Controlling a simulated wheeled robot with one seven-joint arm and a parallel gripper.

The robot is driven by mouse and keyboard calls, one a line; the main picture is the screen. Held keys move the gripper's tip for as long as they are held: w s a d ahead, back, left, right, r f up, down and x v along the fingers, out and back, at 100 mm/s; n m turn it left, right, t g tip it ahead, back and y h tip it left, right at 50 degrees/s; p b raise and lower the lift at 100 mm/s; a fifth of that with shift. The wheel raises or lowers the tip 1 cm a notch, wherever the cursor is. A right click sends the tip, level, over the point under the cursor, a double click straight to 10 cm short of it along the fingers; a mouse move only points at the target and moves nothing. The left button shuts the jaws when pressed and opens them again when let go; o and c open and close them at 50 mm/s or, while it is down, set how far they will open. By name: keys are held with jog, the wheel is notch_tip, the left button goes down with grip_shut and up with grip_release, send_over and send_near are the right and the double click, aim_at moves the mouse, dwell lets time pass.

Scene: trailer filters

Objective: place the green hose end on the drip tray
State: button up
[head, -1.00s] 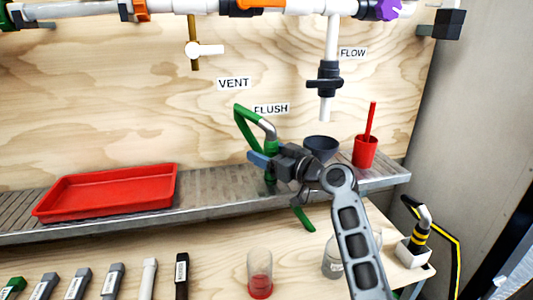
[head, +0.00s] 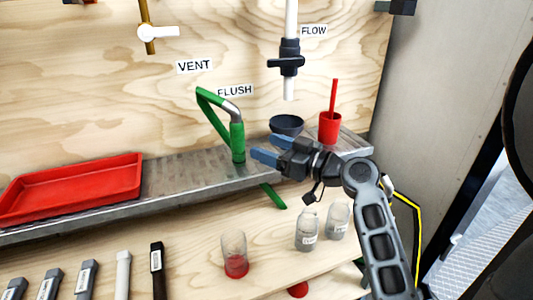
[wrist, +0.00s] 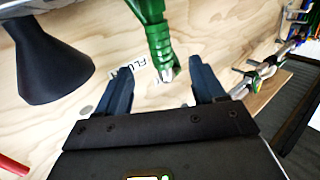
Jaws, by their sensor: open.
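The green hose end (head: 237,142) stands upright on the ribbed metal drip tray (head: 190,182) below the FLUSH label. Its grey bent top joins a green hose that loops up and to the left. My gripper (head: 262,147) is open and empty, just right of the hose end in the head view and apart from it. In the wrist view the green hose end (wrist: 158,35) shows beyond the spread blue fingers, between their lines. A shallow red tray (head: 75,188) sits at the left on the metal surface.
A dark funnel cup (head: 286,124) and a red cup (head: 330,128) with a stick stand behind my gripper. Glass bottles (head: 307,230) and a red-bottomed vial (head: 235,256) stand on the lower bench. Several labelled bars line the front left.

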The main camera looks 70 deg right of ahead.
jog(key=shift+s, duration=0.1)
jog(key=s+a+f+m+g, duration=0.1)
jog(key=s+a+f+g, duration=0.1)
jog(key=a+f, duration=0.5)
jog(key=s+a+f+m+g, duration=0.1)
jog(key=s+a+f+g, duration=0.1)
jog(key=a+f, duration=0.5)
jog(key=s+a+r+n+y, duration=0.2)
jog(key=s+a+r, duration=0.1)
jog(key=s+a, duration=0.4)
jog(key=s+a+r+n+t+y, duration=0.1)
jog(key=s+a+r+n+y, duration=0.1)
jog(key=s+a, duration=0.5)
jog(key=a+r, duration=0.1)
jog(key=a, duration=0.3)
jog(key=shift+a+r+n, duration=0.2)
jog(key=shift+r+n, duration=0.1)
jog(key=shift+n, duration=0.1)
jog(key=shift+r, duration=0.15)
notch_tip(320, 180, up, 22)
jog(key=p, duration=2.2)
